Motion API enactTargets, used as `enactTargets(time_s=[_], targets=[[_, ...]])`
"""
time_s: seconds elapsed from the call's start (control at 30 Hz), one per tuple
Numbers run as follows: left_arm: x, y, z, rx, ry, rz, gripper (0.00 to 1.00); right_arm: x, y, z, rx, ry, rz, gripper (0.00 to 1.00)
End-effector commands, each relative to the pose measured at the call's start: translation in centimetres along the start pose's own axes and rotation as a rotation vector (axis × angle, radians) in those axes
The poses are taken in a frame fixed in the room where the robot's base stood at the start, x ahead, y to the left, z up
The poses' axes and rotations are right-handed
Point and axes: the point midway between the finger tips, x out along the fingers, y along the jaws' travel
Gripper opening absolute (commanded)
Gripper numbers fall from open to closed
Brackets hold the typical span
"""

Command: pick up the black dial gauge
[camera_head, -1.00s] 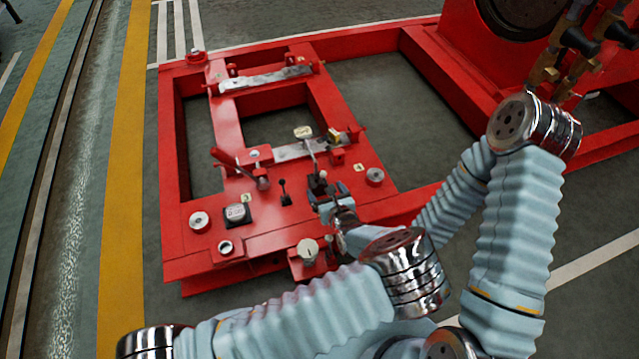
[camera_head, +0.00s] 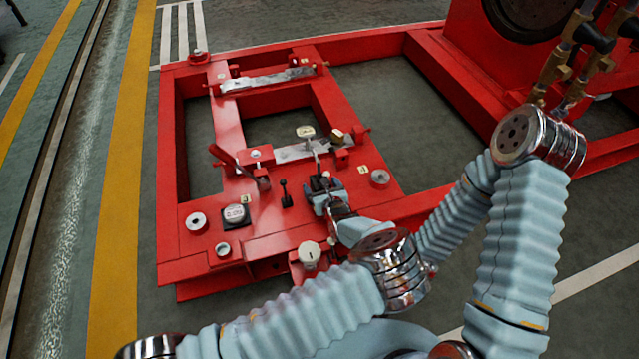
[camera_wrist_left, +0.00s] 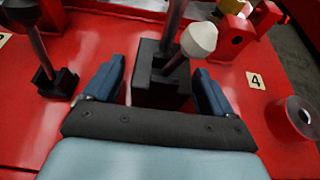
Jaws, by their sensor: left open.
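A black square-based gauge with a pale round face (camera_head: 235,215) sits on the red panel at the left in the head view; I take it as the black dial gauge. It does not show in the left wrist view. My left gripper (camera_head: 322,190) is to its right, over the panel. In the left wrist view my left gripper (camera_wrist_left: 160,82) is open, its blue fingers either side of a black lever block (camera_wrist_left: 160,85) with a pale knob (camera_wrist_left: 199,40). I cannot tell whether they touch it. My right gripper is not in view.
A small black lever (camera_head: 286,194) and a red-handled lever (camera_head: 232,165) stand between and behind the gauge and gripper. Round silver fittings (camera_head: 196,222) (camera_head: 380,177) and a pale knob (camera_head: 310,254) are nearby. The red frame has open gaps behind the panel.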

Motion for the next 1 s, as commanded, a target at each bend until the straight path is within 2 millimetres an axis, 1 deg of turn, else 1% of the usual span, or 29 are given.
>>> enactTargets(time_s=[0.07,0.17,0.6,0.63,1.0], targets=[[-0.03,0.01,0.01,0.000,0.000,0.000,0.85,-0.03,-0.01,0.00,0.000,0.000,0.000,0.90],[-0.04,0.01,0.01,0.000,0.000,0.000,0.71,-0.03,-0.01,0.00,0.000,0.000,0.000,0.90],[-0.06,0.01,-0.01,0.000,0.001,0.000,0.04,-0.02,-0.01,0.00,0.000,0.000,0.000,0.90],[-0.06,0.01,-0.02,0.000,0.001,0.000,0.00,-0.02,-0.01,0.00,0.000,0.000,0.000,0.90],[-0.10,-0.07,0.30,-0.002,-0.004,-0.001,0.00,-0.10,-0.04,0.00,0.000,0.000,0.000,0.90]])
